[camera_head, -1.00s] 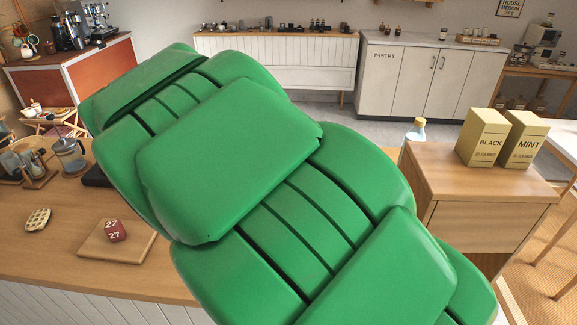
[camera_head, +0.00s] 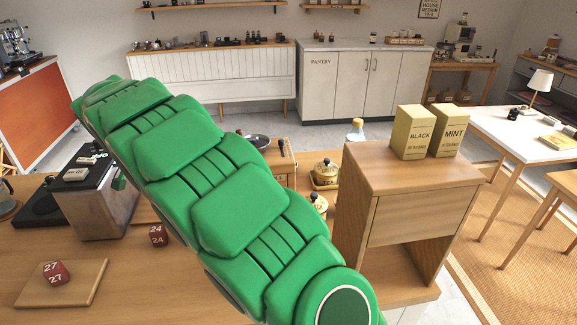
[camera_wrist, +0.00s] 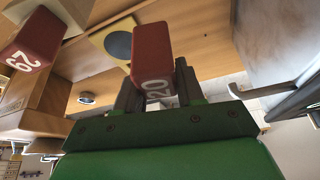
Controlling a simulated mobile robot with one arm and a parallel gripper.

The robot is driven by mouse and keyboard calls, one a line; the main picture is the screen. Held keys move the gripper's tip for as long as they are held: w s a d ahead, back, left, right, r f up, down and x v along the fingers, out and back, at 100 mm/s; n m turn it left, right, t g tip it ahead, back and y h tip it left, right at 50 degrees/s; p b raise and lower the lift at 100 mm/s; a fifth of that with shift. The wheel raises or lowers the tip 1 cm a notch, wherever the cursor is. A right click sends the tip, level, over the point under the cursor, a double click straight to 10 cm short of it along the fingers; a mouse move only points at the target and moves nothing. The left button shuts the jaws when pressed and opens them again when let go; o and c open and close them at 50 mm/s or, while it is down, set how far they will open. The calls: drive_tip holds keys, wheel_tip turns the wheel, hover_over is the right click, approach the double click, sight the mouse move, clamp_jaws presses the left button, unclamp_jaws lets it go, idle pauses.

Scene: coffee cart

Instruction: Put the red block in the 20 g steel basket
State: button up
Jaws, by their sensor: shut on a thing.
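My gripper (camera_wrist: 155,78) is shut on a red block (camera_wrist: 152,45) marked 20 in the wrist view, with one finger on each side of it. In the head view my green arm hides my gripper and this block. A second red block (camera_wrist: 36,40), its number turned round, shows at the left of the wrist view. In the head view a red block (camera_head: 55,273) marked 27 sits on a wooden board (camera_head: 85,287), and another red block (camera_head: 158,236) marked 24 sits farther right on the counter. I cannot make out a steel basket.
A raised wooden stand (camera_head: 400,165) holds yellow boxes marked BLACK (camera_head: 413,133) and MINT (camera_head: 448,131). The front left counter (camera_head: 135,290) is mostly clear.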

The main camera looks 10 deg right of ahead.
drive_tip(key=w+d+f+m+h, duration=0.2)
drive_tip(key=w+d+m, duration=0.3)
drive_tip(key=w+d, duration=1.3)
drive_tip(key=w+d+f+m+g+h, duration=0.1)
drive_tip(key=w+d+f+m, duration=0.15)
drive_tip(key=d, duration=0.95)
drive_tip(key=w+d+f+m+g, duration=0.2)
drive_tip(key=w+d+m, duration=0.15)
drive_tip(key=d, duration=0.85)
drive_tip(key=shift+s+d+f, duration=0.1)
drive_tip(key=shift+s+f, duration=0.05)
drive_tip(key=shift+f, duration=1.1)
drive_tip(key=shift+s+d+f, duration=0.1)
drive_tip(key=shift+f, duration=1.15)
drive_tip(key=shift+f, duration=0.65)
drive_tip(key=o, duration=1.1)
drive_tip(key=shift+s+a+f, duration=0.1)
drive_tip(key=shift+o, duration=0.2)
drive_tip(key=shift+r, duration=0.45)
drive_tip(key=w+v, duration=0.1)
drive_tip(key=v, duration=0.7)
drive_tip(key=shift+s, duration=0.45)
